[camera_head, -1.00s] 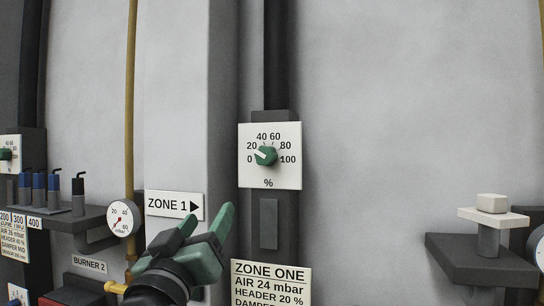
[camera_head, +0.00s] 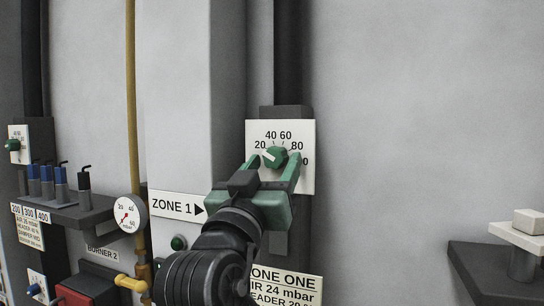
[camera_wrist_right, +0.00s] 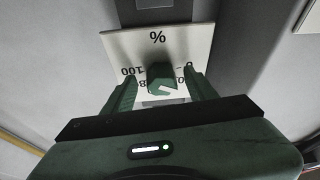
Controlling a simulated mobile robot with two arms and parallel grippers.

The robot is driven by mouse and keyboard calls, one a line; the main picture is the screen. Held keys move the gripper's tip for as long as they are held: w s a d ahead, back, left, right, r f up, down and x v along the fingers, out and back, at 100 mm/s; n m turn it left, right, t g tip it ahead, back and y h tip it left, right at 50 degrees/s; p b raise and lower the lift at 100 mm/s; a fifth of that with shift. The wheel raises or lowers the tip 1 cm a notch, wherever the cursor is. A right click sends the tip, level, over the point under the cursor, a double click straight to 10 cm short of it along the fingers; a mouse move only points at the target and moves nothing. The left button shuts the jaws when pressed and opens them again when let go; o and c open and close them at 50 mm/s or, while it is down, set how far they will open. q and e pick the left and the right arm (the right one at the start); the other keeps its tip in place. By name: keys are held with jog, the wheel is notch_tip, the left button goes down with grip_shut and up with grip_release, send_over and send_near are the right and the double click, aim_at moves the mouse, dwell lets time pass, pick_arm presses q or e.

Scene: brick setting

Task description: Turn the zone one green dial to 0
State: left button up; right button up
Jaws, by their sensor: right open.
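The zone one green dial (camera_head: 276,158) sits on a white scale plate (camera_head: 307,135) marked in percent, fixed to a dark column. Its white pointer leans up and left, near the 20 mark. My right gripper (camera_head: 271,165) is open, with one green finger on either side of the dial, and covers the 0 mark. In the right wrist view the dial (camera_wrist_right: 162,77) shows upside down between the fingers (camera_wrist_right: 162,90). Gaps seem to remain there; I cannot tell whether either finger touches. My left gripper is not in view.
A ZONE 1 sign (camera_head: 176,206) and a pressure gauge (camera_head: 129,213) are left of my arm. The ZONE ONE card (camera_head: 300,287) hangs below the dial. Another green dial (camera_head: 13,145) is far left. A dark shelf (camera_head: 490,265) juts out at lower right.

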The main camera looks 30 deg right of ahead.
jog(key=shift+a, duration=0.2)
jog(key=c, duration=1.2)
grip_shut()
jog(key=shift+s+n, duration=0.1)
jog(key=shift+n, duration=0.3)
jog(key=shift+n+t+y, duration=0.5)
jog(key=shift+n+y, duration=0.1)
jog(key=shift+n, duration=0.6)
jog(key=n+y, duration=0.1)
jog(key=n, duration=0.1)
jog(key=n+t+y, duration=0.1)
jog(key=n, duration=0.1)
jog(key=shift+s+d+r, duration=0.15)
jog(key=shift+r, duration=0.05)
jog(key=shift+s+d+n+y, duration=0.1)
jog(key=shift+n+y, duration=0.8)
jog(key=shift+n, duration=1.1)
